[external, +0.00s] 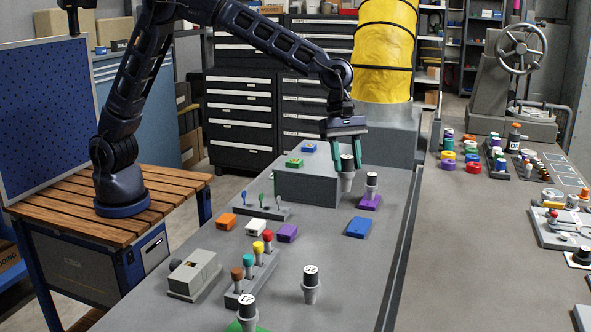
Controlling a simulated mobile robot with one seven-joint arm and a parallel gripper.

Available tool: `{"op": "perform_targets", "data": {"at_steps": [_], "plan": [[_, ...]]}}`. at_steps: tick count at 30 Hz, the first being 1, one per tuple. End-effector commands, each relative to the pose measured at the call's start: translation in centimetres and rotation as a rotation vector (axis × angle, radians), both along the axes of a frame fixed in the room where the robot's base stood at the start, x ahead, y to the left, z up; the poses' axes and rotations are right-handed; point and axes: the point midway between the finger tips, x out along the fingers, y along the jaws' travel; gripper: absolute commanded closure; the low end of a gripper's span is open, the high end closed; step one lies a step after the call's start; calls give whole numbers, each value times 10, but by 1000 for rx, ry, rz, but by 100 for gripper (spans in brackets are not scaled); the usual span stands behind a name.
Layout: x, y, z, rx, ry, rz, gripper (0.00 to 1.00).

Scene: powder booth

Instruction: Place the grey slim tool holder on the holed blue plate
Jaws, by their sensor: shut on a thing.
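My gripper (347,157) points down with its fingers closed on a grey slim tool holder (348,181) with a black top. The holder hangs upright, near the right end of a grey block and just left of the purple plate. A blue plate (358,228) lies flat on the grey table, in front of the gripper, with nothing on it. A second, smaller blue plate (309,148) lies on top of the grey block. I cannot make out clearly which blue plate has a hole.
A similar holder (371,184) stands on a purple plate (369,203) close to the right. Others stand in front: one on the bare table (311,289), one on a green plate (247,312). The grey block (306,187) is a raised obstacle. Table space around the front blue plate is clear.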

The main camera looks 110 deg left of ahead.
Motion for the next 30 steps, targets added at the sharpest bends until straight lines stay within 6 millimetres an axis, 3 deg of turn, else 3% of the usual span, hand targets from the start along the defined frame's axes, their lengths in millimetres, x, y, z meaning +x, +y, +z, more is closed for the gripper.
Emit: {"op": "perform_targets", "data": {"at_steps": [5,15,20,23,30], "plan": [[5,21,12,1,-1,19,96],[19,117,27,2,-3,97,96],[20,138,28,1,-2,112,96],[20,141,18,1,-1,115,96],[19,141,-31,1,1,115,96]]}}
